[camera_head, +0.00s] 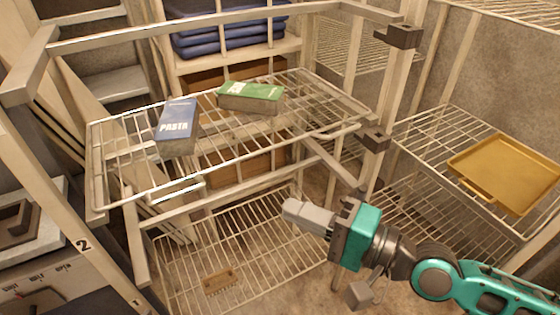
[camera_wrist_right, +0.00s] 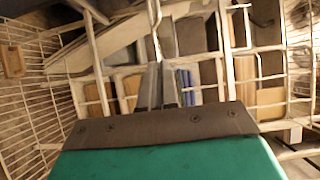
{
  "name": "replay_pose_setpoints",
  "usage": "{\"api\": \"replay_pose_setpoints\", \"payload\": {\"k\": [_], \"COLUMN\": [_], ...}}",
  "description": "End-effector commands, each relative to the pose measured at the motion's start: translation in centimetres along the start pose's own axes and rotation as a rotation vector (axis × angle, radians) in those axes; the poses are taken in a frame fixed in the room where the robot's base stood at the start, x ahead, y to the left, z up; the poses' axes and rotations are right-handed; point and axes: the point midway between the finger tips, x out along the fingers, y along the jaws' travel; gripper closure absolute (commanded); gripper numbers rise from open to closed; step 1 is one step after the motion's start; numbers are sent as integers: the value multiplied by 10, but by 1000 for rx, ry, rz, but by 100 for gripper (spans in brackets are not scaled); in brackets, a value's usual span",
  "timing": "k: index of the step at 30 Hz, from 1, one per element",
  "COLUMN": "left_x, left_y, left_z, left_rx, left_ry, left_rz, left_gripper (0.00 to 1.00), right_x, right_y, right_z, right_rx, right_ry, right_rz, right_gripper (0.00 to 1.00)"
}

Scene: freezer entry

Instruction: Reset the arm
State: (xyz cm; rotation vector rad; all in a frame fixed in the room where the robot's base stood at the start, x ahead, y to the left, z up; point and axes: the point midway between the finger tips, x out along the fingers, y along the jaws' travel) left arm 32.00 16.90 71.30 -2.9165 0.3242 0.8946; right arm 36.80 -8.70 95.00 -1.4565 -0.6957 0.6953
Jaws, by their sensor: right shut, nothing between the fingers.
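My right arm, teal and grey, comes in from the lower right in the head view. Its gripper (camera_head: 290,207) is shut and empty, pointing left in front of the wire rack. The fingers are together in the right wrist view (camera_wrist_right: 155,85), with nothing between them. The gripper is lower than the upper wire shelf (camera_head: 105,170) and appears above the lower one. My left gripper is not in view.
A blue pasta box (camera_head: 177,120) and a green-topped box (camera_head: 250,95) lie on the upper shelf. A small brown item (camera_head: 219,281) lies on the lower wire shelf (camera_head: 265,235). A yellow tray (camera_head: 508,172) rests on the right rack. Folded blue cloths (camera_head: 230,38) are stacked behind.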

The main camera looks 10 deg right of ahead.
Motion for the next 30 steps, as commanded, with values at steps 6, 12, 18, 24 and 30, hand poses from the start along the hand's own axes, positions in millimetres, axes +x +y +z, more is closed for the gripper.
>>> {"api": "replay_pose_setpoints", "payload": {"k": [6,12,18,24,30], "left_x": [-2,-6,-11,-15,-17], "left_y": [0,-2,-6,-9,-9], "left_z": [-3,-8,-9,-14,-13], "left_rx": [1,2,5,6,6], "left_ry": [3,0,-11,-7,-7], "left_rz": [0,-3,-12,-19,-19], "left_gripper": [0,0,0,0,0], "right_x": [1,1,-31,-81,-104], "right_y": [4,45,126,195,219], "right_z": [-1,-13,-28,-22,-15], "right_rx": [-55,-435,-904,-1183,-1272], "right_ry": [16,135,220,130,57], "right_rz": [4,112,463,820,954], "right_gripper": [100,100,100,100,100]}}
